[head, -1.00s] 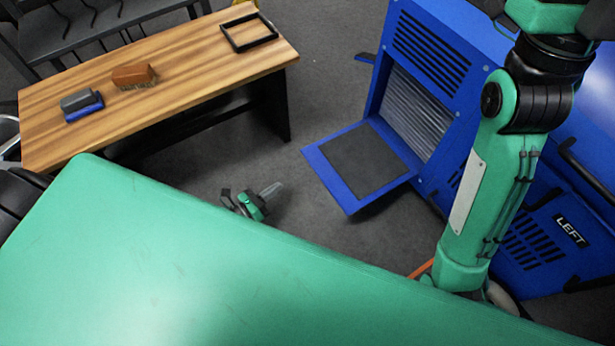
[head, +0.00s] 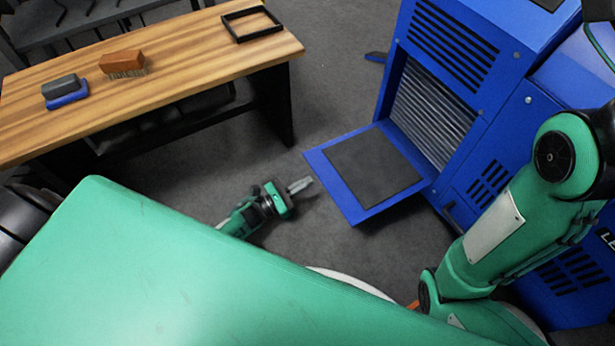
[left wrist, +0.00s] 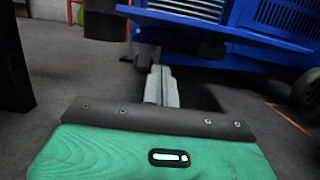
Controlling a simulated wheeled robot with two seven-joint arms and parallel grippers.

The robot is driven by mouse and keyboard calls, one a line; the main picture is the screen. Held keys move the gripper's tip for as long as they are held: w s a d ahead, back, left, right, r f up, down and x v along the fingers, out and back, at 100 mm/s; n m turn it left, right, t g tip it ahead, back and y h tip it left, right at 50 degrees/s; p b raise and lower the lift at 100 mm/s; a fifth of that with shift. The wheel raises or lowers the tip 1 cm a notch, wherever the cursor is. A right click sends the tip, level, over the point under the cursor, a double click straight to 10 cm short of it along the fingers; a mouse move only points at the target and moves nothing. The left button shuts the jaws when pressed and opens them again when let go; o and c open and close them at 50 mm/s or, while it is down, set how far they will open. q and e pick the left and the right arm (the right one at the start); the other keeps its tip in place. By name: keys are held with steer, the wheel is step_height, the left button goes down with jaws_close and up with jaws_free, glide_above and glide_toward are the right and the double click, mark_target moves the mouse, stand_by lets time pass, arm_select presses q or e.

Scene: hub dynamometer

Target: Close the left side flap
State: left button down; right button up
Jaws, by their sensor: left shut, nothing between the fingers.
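The left side flap (head: 371,172) is a blue panel with a dark grey inset. It hangs open, folded down and outward from a louvred opening (head: 434,113) in the side of the blue machine (head: 455,45). My left gripper (head: 302,185) is low over the floor, just left of the flap's outer edge in the head view, apart from it in the picture. Its pale fingers are together and empty. They also show in the left wrist view (left wrist: 160,86), with blue machine parts above and beyond them. My right gripper is out of view.
A wooden bench (head: 190,60) at the upper left holds a brush (head: 122,63), a grey and blue block (head: 63,90) and a black frame (head: 251,25). Grey floor (head: 330,95) lies clear between bench and machine. My green body covers the lower left.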

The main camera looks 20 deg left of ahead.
arm_select(q)
steer(key=r, duration=0.3)
steer(key=w+r, duration=0.1)
steer(key=shift+d+r, duration=0.15)
steer(key=shift+d, duration=0.25)
steer(key=shift+r, duration=0.1)
